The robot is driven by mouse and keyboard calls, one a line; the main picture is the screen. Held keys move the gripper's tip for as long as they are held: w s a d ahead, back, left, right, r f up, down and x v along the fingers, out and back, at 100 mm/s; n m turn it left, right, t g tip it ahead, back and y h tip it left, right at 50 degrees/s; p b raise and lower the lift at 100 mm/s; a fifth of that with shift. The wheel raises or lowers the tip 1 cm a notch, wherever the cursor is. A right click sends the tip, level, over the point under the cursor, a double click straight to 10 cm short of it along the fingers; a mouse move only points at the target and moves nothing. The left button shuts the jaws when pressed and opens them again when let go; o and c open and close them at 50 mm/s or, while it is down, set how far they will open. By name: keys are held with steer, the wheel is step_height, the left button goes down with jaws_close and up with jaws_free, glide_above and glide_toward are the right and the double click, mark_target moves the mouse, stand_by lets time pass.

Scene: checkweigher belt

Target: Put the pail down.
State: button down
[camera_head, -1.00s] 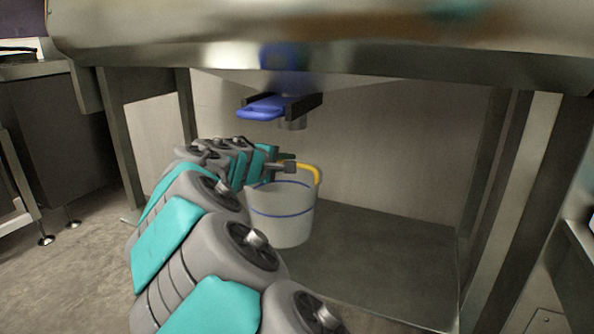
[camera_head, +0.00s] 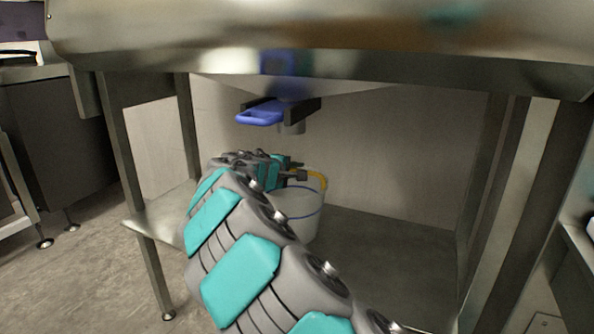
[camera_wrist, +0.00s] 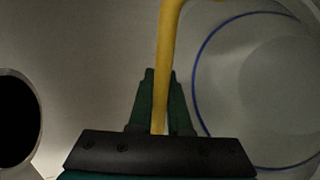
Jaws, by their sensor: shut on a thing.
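The pail (camera_head: 307,221) is white with blue bands and a yellow handle (camera_head: 318,178). In the head view it is under the metal bench, at the lower shelf, partly hidden behind my arm. My gripper (camera_head: 299,175) is shut on the yellow handle at the pail's upper left. In the wrist view, the handle (camera_wrist: 163,80) runs between the dark green fingers (camera_wrist: 160,105), and the pail's blue-ringed body (camera_wrist: 255,75) is at the right. I cannot tell whether the pail's base touches the shelf, since its lower part is hidden.
The lower shelf (camera_head: 390,250) has free room right of the pail. A blue handle (camera_head: 262,113) and a short outlet (camera_head: 292,127) hang above it. Bench legs (camera_head: 485,210) stand at the right, and the bench top (camera_head: 320,55) is overhead. A dark opening (camera_wrist: 15,120) shows at left in the wrist view.

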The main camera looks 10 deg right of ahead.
steer(key=shift+f, duration=0.15)
steer(key=c, duration=0.8)
jaws_free()
steer(key=shift+c, duration=0.2)
steer(key=v, duration=1.2)
steer(key=shift+b, duration=0.3)
steer(key=shift+s+d, duration=0.1)
